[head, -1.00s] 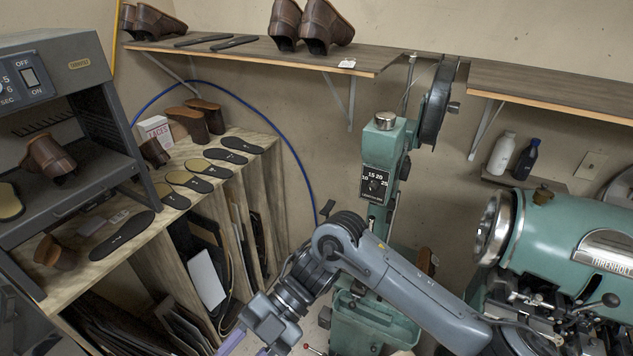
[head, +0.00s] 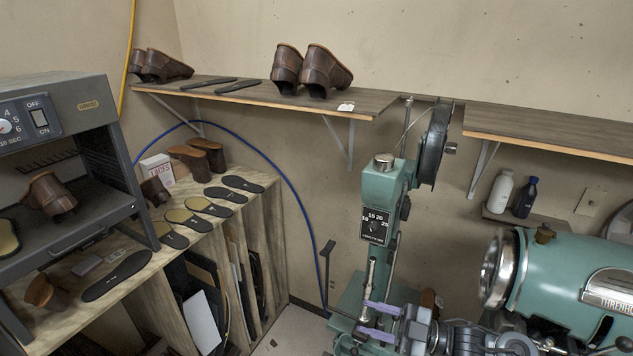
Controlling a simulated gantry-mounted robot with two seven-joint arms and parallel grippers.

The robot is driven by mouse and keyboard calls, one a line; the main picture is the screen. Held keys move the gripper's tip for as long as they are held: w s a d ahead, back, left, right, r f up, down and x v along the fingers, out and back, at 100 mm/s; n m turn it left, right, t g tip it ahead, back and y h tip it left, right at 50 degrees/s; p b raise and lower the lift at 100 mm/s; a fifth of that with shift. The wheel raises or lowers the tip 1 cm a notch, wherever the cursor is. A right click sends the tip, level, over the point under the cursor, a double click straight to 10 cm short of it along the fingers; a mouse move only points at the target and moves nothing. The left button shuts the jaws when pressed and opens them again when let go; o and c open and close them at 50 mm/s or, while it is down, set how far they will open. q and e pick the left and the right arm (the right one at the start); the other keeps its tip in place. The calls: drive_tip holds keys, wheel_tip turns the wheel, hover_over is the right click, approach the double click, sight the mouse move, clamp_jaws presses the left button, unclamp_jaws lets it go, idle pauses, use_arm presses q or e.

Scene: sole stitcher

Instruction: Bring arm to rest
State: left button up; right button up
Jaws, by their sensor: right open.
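My right gripper (head: 364,318) is at the lower middle of the head view, with its two purple fingers pointing left. My left gripper is not in view.
A green machine (head: 565,265) with a round chrome end stands at the right. Wall shelves (head: 375,98) run above. Some bare floor (head: 295,330) shows between rack and stitcher.

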drive_tip(key=w+d+f+m+t+h, duration=0.3)
drive_tip(key=w+d+f+m+h, duration=0.15)
drive_tip(key=w+d+h, duration=0.3)
drive_tip(key=w+d+f+m+t+h, duration=0.4)
drive_tip(key=w+d+m+h, duration=0.2)
drive_tip(key=w+d+h, duration=0.15)
drive_tip(key=s+d+f+m+g+h, duration=0.35)
drive_tip(key=s+d+m+g, duration=0.2)
drive_tip(key=d, duration=0.25)
drive_tip(key=s+d+f+m+g+h, duration=0.35)
drive_tip(key=s+d+m, duration=0.2)
drive_tip(key=d, duration=0.35)
drive_tip(key=s+a+f+n+y, duration=0.1)
drive_tip(key=s+a+f, duration=0.4)
drive_tip(key=s+a, duration=0.3)
drive_tip(key=s+a+f+n+y, duration=0.1)
drive_tip(key=s+a+f, duration=0.3)
drive_tip(key=s+a, duration=0.45)
drive_tip(key=s+a+r, duration=0.2)
drive_tip(key=s, duration=0.7)
drive_tip(key=s+a+r+y, duration=0.1)
drive_tip(key=s+a, duration=0.2)
drive_tip(key=s, duration=0.6)
drive_tip(key=shift+r+y, duration=0.3)
drive_tip(key=shift+r, duration=0.1)
